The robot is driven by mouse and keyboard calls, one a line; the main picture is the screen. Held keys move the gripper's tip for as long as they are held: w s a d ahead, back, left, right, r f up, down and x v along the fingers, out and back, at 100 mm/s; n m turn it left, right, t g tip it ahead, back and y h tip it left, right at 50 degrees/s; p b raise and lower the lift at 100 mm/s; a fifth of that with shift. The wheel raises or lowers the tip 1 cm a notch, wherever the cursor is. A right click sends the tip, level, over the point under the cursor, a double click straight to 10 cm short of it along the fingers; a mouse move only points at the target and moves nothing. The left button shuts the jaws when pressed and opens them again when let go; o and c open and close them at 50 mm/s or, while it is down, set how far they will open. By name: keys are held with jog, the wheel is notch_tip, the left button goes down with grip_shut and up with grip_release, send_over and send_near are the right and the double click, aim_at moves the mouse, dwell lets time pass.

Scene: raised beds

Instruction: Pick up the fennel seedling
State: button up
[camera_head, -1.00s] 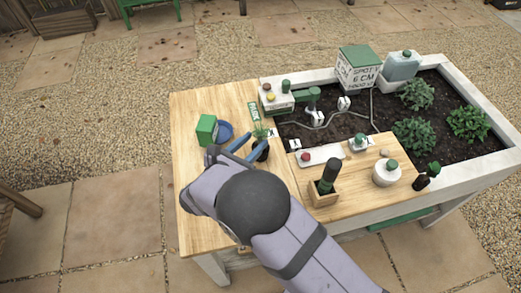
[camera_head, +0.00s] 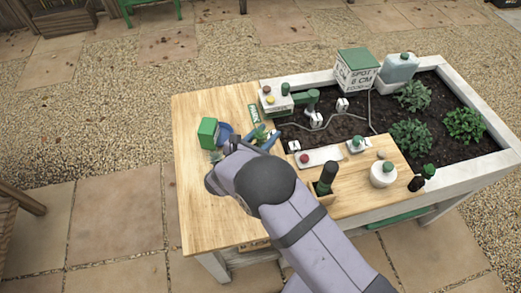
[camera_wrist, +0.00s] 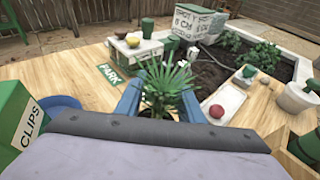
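The fennel seedling (camera_wrist: 165,88) is a spiky green plant in a small dark pot, upright near the middle of the wrist view. In the head view its leaves (camera_head: 258,131) show just beyond the blue fingers, and the pot is mostly hidden. My gripper (camera_wrist: 160,108) has its two blue fingers apart, one on each side of the pot. Any contact between fingers and pot is hard to make out. The gripper also shows in the head view (camera_head: 264,139), low over the wooden top.
A green clips box (camera_head: 207,132) and a blue dish (camera_head: 224,131) stand left of the gripper. A small green sign (camera_wrist: 109,74) lies beyond. A white tray (camera_head: 319,157) with a red ball is to the right. The front left of the tabletop (camera_head: 205,215) is clear.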

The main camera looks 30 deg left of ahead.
grip_shut()
jog(key=shift+r, duration=0.1)
notch_tip(320, 180, up, 10)
jog(key=b, duration=0.2)
dwell(0.7)
